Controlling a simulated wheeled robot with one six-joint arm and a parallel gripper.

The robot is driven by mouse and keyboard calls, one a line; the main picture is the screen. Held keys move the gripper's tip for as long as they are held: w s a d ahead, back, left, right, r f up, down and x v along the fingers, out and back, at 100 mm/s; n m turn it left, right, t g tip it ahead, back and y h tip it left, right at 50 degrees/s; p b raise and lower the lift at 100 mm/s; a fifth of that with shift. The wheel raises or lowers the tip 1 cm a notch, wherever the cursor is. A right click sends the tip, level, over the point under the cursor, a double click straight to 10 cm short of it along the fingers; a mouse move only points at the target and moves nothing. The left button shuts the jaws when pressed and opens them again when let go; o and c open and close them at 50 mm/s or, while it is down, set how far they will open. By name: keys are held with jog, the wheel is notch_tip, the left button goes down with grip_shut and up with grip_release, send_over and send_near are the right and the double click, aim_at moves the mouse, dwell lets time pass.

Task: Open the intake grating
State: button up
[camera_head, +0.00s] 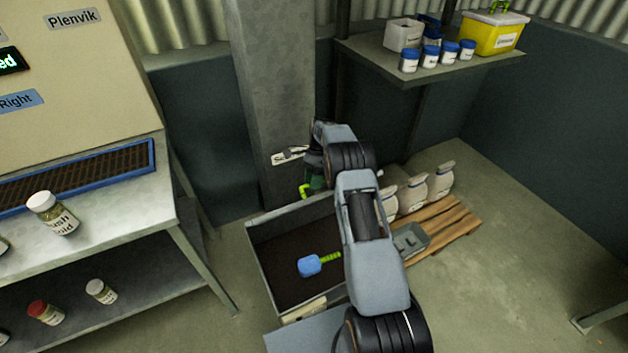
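A brown slatted grating (75,180) in a blue frame lies at the left, on the metal bench at the foot of a beige panel. I cannot tell for sure whether it is the intake grating; it lies flat, and its left end is cut off by the picture edge. My gripper (307,188) is near the grey pillar, above the back of a soil-dark bin, well to the right of the grating and apart from it. Only a bit of bright green shows at its end, and my arm hides much of it. I cannot see whether its fingers are apart.
An open bin (262,262) with dark contents holds a blue scoop (309,265) with a green handle. A labelled jar (52,214) stands on the bench (135,215) close to the grating. Pale sacks (440,180) stand on a pallet (452,222). A shelf (390,72) is at upper right.

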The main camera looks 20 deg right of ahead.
jog(key=shift+d+r, duration=0.2)
jog(key=shift+r, duration=0.05)
jog(key=p+v, duration=0.1)
jog(key=v, duration=0.6)
dwell(0.3)
jog(key=shift+w+d+r, duration=0.1)
dwell(0.6)
notch_tip(320, 180, down, 6)
jog(key=n, duration=0.5)
jog(key=s+a+r+n+t+h+p, duration=0.1)
jog(key=s+a+r+n+t+p, duration=0.2)
jog(key=s+r, duration=0.7)
jog(key=s+a+r+n+t+h+p, duration=0.1)
jog(key=s+a+r+n+t+p, duration=0.2)
jog(key=s+r, duration=0.7)
jog(key=s+a+r+n+t+h+p, duration=0.2)
jog(key=s+r+n+p, duration=0.4)
jog(key=r, duration=1)
jog(key=s+a+t+p, duration=0.1)
jog(key=s+a+p, duration=0.1)
jog(key=s+p, duration=0.1)
jog(key=shift+s+n, duration=0.4)
jog(key=shift+s, duration=0.5)
